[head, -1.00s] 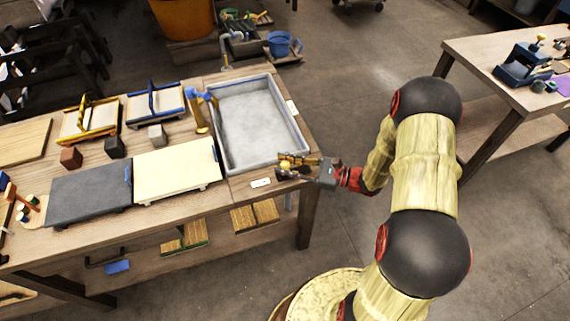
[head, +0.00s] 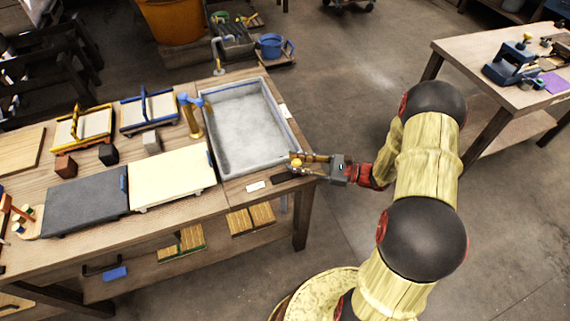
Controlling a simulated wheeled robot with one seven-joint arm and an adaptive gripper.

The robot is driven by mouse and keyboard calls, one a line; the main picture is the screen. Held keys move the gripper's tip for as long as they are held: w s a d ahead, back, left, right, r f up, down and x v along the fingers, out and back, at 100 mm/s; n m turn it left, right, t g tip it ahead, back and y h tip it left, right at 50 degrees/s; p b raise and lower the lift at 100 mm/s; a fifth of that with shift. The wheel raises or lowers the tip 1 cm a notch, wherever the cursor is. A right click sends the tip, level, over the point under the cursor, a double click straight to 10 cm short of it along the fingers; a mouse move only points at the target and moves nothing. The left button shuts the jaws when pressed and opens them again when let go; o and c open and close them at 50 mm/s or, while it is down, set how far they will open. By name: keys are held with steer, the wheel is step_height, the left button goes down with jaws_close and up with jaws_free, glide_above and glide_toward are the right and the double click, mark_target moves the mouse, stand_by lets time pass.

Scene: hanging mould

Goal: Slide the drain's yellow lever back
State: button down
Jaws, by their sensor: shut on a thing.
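The grey basin (head: 275,86) sits at the right end of the wooden bench and holds a pale grey, cloudy content. Small yellow and brass-coloured drain parts (head: 296,160) show at its near right corner. My gripper (head: 318,167) reaches in from the right at that corner and is shut there. What it grips looks like the yellow lever, but the fingers and lever are too small to separate clearly. A dark slot plate (head: 284,178) lies just left of and below the fingers, beside a white label (head: 255,186).
A cream board (head: 172,172) and a dark grey board (head: 85,200) lie on the bench. Framed moulds (head: 148,110) stand behind. Open floor lies right of the bench, before a second table (head: 500,45).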

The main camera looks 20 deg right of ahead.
steer(key=shift+d, duration=0.2)
steer(key=c, duration=2)
jaws_free()
steer(key=shift+w, duration=0.1)
steer(key=shift+c, duration=0.2)
steer(key=shift+o, duration=1.2)
steer(key=shift+d, duration=0.15)
steer(key=shift+o, duration=1.2)
steer(key=v, duration=1.2)
